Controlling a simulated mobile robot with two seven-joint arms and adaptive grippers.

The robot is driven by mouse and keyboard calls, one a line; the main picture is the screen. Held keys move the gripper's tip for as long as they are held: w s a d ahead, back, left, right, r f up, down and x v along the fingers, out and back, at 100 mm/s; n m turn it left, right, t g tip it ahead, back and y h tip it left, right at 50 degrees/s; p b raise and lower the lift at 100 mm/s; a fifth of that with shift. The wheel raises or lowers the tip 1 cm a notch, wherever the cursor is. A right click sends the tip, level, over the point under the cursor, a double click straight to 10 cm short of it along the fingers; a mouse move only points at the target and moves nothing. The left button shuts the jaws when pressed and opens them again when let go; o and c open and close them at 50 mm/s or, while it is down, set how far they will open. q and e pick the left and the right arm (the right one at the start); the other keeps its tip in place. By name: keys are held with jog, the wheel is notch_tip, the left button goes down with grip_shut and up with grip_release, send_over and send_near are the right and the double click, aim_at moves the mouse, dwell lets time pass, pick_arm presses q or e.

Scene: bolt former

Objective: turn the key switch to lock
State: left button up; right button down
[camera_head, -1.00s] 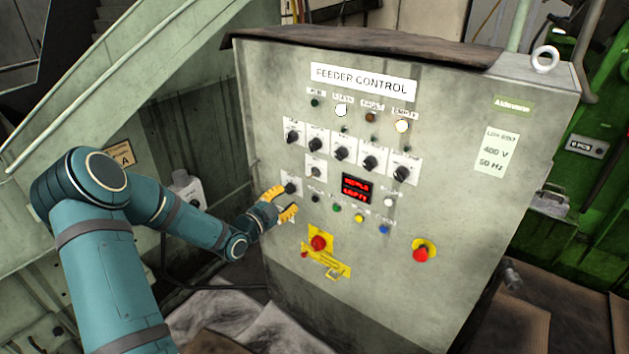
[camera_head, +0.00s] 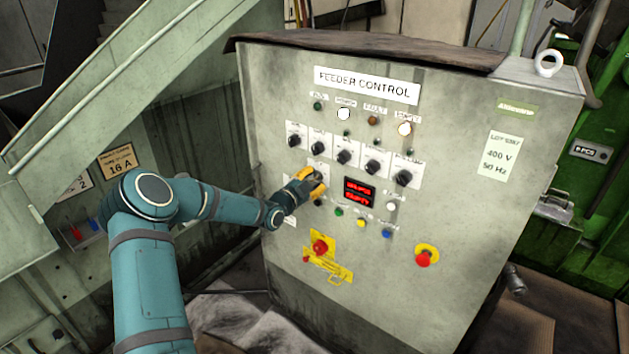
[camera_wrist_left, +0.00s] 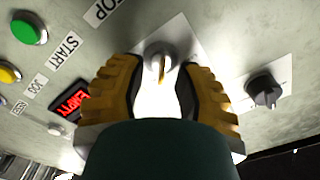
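The key switch (camera_wrist_left: 160,62) shows in the left wrist view as a round silver lock on a pale square plate, with a brass key standing out of it. My left gripper (camera_wrist_left: 160,92) has its two yellow-and-black fingers apart, one on each side of the key. I see a gap between the fingers and the key. In the head view my left gripper (camera_head: 313,184) is at the panel, left of the red display, and covers most of the key switch. The lock's position labels cannot be read. My right gripper is not in view.
The grey feeder control cabinet (camera_head: 460,215) carries a row of black selector knobs (camera_head: 344,157) just above the gripper. A red display (camera_head: 359,192) and coloured buttons (camera_head: 361,223) lie close by. A black knob (camera_wrist_left: 264,92) sits right of the fingers in the wrist view.

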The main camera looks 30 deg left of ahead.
pick_arm(q)
jog(key=shift+w, duration=0.4)
grip_shut()
